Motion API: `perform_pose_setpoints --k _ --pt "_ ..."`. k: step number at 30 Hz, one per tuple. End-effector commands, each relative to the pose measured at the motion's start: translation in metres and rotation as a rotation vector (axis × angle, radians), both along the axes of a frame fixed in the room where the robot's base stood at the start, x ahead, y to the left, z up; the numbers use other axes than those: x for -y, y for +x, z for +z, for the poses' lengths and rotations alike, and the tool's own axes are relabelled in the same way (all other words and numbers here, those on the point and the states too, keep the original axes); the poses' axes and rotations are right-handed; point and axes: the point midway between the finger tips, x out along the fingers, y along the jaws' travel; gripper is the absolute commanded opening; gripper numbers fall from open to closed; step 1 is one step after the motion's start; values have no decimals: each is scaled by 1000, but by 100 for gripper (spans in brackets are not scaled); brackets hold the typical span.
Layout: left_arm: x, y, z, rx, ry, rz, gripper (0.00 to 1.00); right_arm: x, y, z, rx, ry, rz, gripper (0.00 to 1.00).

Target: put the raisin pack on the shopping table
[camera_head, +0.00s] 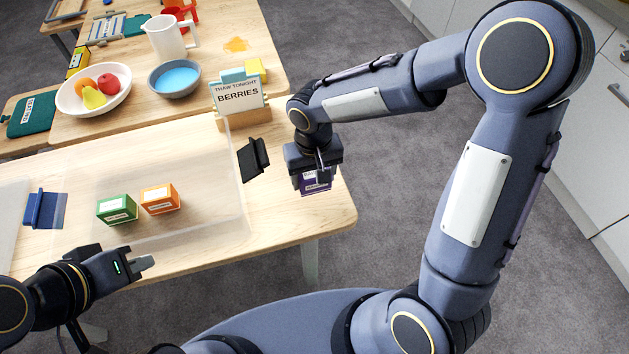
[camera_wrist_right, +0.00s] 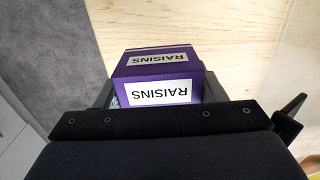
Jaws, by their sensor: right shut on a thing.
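The purple raisin pack (camera_head: 316,185) is between the jaws of my right gripper (camera_head: 315,172), at the right end of the wooden table (camera_head: 290,217). In the right wrist view the raisin pack (camera_wrist_right: 160,75) shows two white RAISINS labels. My right gripper (camera_wrist_right: 160,100) is shut on it. Pale wood lies beyond the pack, with the table edge and grey floor at left. I cannot tell whether the pack touches the table. My left gripper (camera_head: 146,262) is empty by the table's front edge; its jaw gap is unclear.
A clear bin (camera_head: 242,215) with dark handles holds a green box (camera_head: 117,208) and an orange box (camera_head: 160,198). A BERRIES sign (camera_head: 238,95) stands behind. A fruit bowl (camera_head: 62,102), blue bowl (camera_head: 174,78) and white pitcher (camera_head: 167,38) stand further back. Bare wood lies right of the bin.

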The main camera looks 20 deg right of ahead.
Motion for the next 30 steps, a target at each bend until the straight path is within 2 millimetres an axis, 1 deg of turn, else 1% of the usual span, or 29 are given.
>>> perform_pose_setpoints --k 1,3,7,15,20,21,25,30 --pt "0 0 1 0 0 0 0 4 3 -7 -4 -1 -2 40" --pt "0 0 -1 0 0 0 0 4 3 -20 -5 -3 0 40" --pt "0 0 -2 0 0 0 0 4 3 -34 -4 -2 1 40" --pt "0 0 -2 0 0 0 0 3 3 -36 -1 -1 0 40" --pt "0 0 -7 0 0 0 0 3 3 -41 -1 -1 0 40" --pt "0 0 -5 0 0 0 0 3 3 -39 -1 -1 -1 69" --pt "0 0 -5 0 0 0 0 3 3 -39 -1 -1 -1 85" --pt "0 0 -5 0 0 0 0 3 3 -39 -1 -1 -1 85"
